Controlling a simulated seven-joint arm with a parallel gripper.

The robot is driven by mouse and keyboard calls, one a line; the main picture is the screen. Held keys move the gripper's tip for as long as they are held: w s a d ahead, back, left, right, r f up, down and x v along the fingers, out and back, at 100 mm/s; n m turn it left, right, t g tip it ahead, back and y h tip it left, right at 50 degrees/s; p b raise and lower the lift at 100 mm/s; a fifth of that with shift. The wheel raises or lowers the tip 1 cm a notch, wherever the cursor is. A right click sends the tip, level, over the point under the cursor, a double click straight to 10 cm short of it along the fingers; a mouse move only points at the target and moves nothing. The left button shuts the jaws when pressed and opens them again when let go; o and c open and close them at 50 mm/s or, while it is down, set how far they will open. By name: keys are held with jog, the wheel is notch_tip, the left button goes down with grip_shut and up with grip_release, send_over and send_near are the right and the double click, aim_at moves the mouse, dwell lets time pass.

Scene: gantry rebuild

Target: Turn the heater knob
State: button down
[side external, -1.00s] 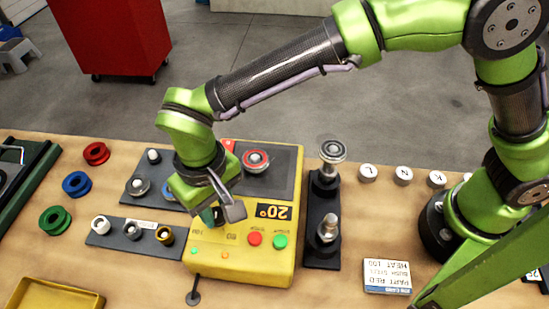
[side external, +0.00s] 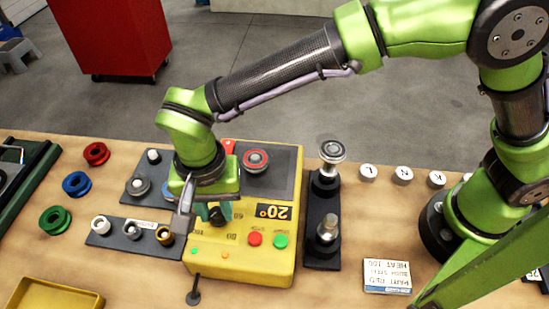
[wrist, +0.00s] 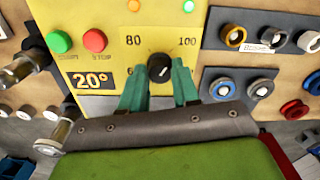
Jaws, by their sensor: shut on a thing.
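The heater is a yellow box (side external: 262,266) on the bench, with a dial marked 80 and 100 and a display (side external: 273,212) reading 20°. Its black round knob (wrist: 159,68) sits at the middle of the dial, with a small light mark on its face. My gripper (wrist: 161,76) has its two teal fingers on either side of the knob, shut on it. In the side external view my gripper (side external: 214,213) is low over the front left of the heater, and the knob is partly hidden by the fingers.
Red (side external: 255,239) and green (side external: 281,241) buttons sit beside the dial. A dark plate with rings and pegs (side external: 133,231) lies left of the heater. A dark stand with metal posts (side external: 324,253) is close on the right. A small box (side external: 387,276) lies farther right.

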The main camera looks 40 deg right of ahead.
aim_at(216, 212)
jog(key=shift+r, duration=0.1)
dwell(0.4)
jog(key=c, duration=0.8)
grip_release()
notch_tip(216, 212, up, 17)
jog(key=shift+f, duration=0.1)
